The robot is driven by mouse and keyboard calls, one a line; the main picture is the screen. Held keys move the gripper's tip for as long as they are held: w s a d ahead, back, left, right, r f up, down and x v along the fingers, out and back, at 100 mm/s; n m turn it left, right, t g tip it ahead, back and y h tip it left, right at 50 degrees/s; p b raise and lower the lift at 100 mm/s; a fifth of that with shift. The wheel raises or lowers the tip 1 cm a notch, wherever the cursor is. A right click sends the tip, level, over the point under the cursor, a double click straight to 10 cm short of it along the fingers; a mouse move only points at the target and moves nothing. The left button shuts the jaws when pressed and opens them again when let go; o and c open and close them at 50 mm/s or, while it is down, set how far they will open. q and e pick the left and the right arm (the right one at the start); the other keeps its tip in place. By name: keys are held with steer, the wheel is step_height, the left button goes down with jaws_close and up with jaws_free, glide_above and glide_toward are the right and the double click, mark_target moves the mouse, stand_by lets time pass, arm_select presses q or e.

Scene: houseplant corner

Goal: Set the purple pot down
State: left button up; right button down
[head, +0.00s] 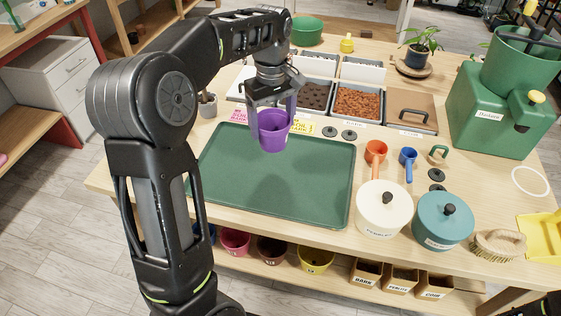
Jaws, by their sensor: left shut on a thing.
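The purple pot (272,133) is upright in my left gripper (272,120), whose fingers sit on either side of its rim. The gripper points down and is shut on the pot. The pot shows over the back part of the green mat (285,190), and it seems to hang above it, though the exact gap is hard to tell. The rest of the mat is bare. My left arm hides the mat's left edge in part. My right gripper is out of view.
Behind the mat are bins with dark soil (316,95) and brown pebbles (357,102). To its right are a white lidded pot (381,212), a teal lidded pot (443,225), an orange scoop (375,152) and a blue scoop (407,160).

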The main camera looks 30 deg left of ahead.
arm_select(q)
steer(key=shift+s, duration=0.1)
glide_above(273, 170)
steer(key=shift+f, duration=3.1)
steer(key=shift+f, duration=0.1)
steer(key=shift+f+p, duration=0.45)
steer(key=shift+f, duration=1.3)
steer(key=shift+f, duration=0.2)
steer(key=o, duration=1.4)
steer(key=shift+r, duration=0.15)
